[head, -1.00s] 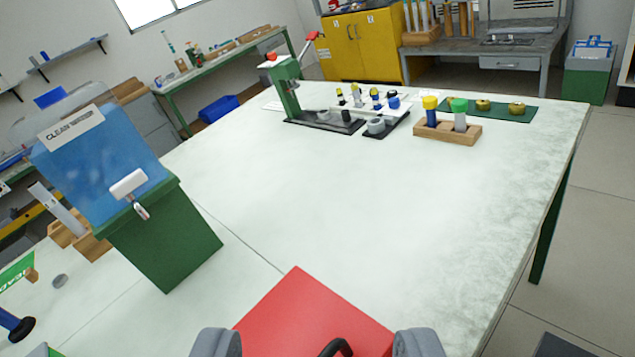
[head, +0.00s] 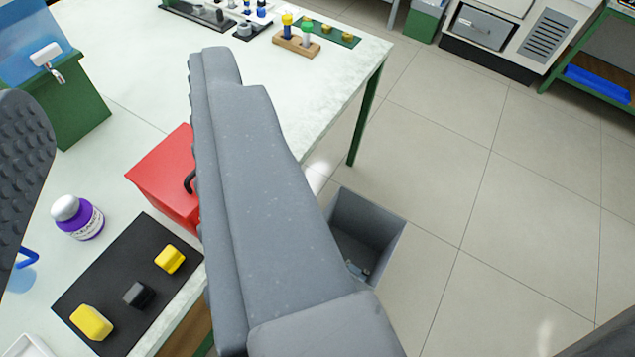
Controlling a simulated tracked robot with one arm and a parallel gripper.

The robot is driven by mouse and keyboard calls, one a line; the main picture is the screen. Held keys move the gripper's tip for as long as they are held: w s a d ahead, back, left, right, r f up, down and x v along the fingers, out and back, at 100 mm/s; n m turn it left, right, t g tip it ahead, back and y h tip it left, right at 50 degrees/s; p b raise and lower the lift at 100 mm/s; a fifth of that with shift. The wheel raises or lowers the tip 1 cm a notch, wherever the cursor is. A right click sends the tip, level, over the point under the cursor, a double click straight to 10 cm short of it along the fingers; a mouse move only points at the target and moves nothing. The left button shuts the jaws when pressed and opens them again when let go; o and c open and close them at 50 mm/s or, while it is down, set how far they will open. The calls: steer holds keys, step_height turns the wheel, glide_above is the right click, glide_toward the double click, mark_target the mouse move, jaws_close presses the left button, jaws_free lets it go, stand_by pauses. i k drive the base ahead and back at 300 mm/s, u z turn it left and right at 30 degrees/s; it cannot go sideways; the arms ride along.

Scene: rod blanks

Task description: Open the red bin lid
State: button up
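The red bin (head: 160,178) stands on the pale table near its front edge. Its flat red lid looks shut, and a black handle (head: 189,182) shows at its right side. My gripper (head: 120,85) is open and empty. Its large grey right finger crosses the middle of the view and hides the right part of the bin. Its left finger is at the left edge. The bin shows in the gap between the fingers; neither finger is visibly gripping the handle. How far the fingers are from the bin is hard to tell.
A black mat (head: 125,275) with yellow and dark blocks lies in front of the bin, with a purple bottle (head: 82,218) beside it. A green-and-blue dispenser (head: 75,110) stands behind left. A grey open bin (head: 385,215) stands on the floor.

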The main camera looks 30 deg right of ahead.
mark_target(167, 173)
steer(key=z, duration=0.3)
steer(key=k, duration=1.5)
steer(key=u, duration=0.3)
steer(key=i, duration=1)
